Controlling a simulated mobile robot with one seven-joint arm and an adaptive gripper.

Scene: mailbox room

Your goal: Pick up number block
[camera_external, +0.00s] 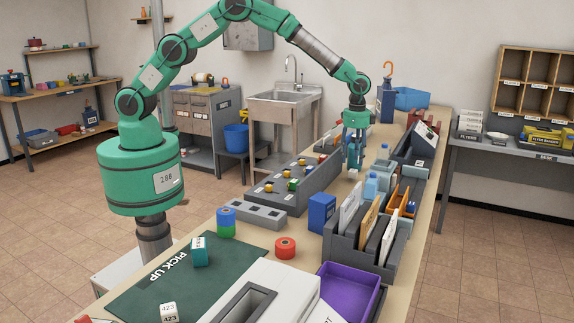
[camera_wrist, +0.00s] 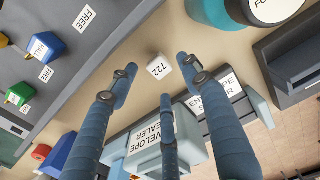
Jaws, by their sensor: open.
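A small white number block marked 722 (camera_wrist: 159,66) sits on the tan tabletop in the wrist view. It lies between the tips of my two outer fingers, as seen from the wrist. My gripper (camera_wrist: 157,84) has blue fingers, spread open and empty. In the external view my gripper (camera_external: 353,164) points down over the far part of the table, beside the grey key rack. A small white shape (camera_external: 352,174) just below it appears to be the same block. Its exact height above the block cannot be told.
The grey rack (camera_external: 275,200) with coloured tags stands left of the block. An envelope sealer (camera_wrist: 150,140), bottles (camera_external: 371,186) and a file holder (camera_external: 375,240) crowd the right. A white block marked 423 (camera_external: 169,312) and a teal block (camera_external: 200,252) are on the green mat (camera_external: 215,278).

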